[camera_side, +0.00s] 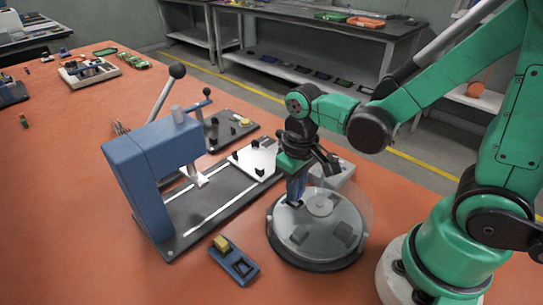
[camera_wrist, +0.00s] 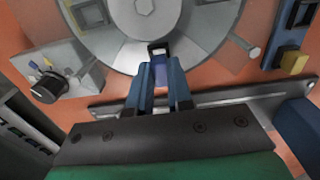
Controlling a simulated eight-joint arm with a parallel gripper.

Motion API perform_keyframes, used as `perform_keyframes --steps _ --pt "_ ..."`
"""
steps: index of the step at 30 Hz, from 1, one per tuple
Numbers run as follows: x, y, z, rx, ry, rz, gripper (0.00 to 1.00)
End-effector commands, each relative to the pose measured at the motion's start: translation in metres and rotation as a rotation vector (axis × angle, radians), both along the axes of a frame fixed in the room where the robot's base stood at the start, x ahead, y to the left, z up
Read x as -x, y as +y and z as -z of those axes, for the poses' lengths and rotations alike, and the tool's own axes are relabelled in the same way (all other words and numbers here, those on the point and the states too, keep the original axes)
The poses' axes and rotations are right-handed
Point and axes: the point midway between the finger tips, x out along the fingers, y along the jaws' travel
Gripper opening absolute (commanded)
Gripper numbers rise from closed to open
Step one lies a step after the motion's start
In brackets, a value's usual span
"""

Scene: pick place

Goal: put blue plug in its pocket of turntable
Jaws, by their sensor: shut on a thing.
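My gripper (camera_side: 296,196) points down over the left rear part of the round grey turntable (camera_side: 320,246). In the wrist view my gripper (camera_wrist: 160,80) has its two blue fingers closed on the blue plug (camera_wrist: 159,74). The plug sits between the fingertips, right beside a dark pocket (camera_wrist: 160,47) near the rim of the turntable (camera_wrist: 112,48). I cannot tell whether the plug's lower end is inside this pocket. In the side view the plug is hard to separate from the blue fingers. Other dark pockets show on the turntable's near side.
A clear curved guard (camera_side: 357,205) stands at the turntable's right. A blue press (camera_side: 150,165) with a lever stands to the left on a dark base. A small blue fixture with a yellow block (camera_side: 233,260) lies in front. Open orange table lies at front left.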

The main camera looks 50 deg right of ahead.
Motion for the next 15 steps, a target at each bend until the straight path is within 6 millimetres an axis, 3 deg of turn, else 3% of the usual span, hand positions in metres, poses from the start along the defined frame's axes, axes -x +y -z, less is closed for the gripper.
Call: perform_keyframes --steps 15 --pt "-0.0002 0.0 0.0054 0.0 0.0 0.0 0.0"
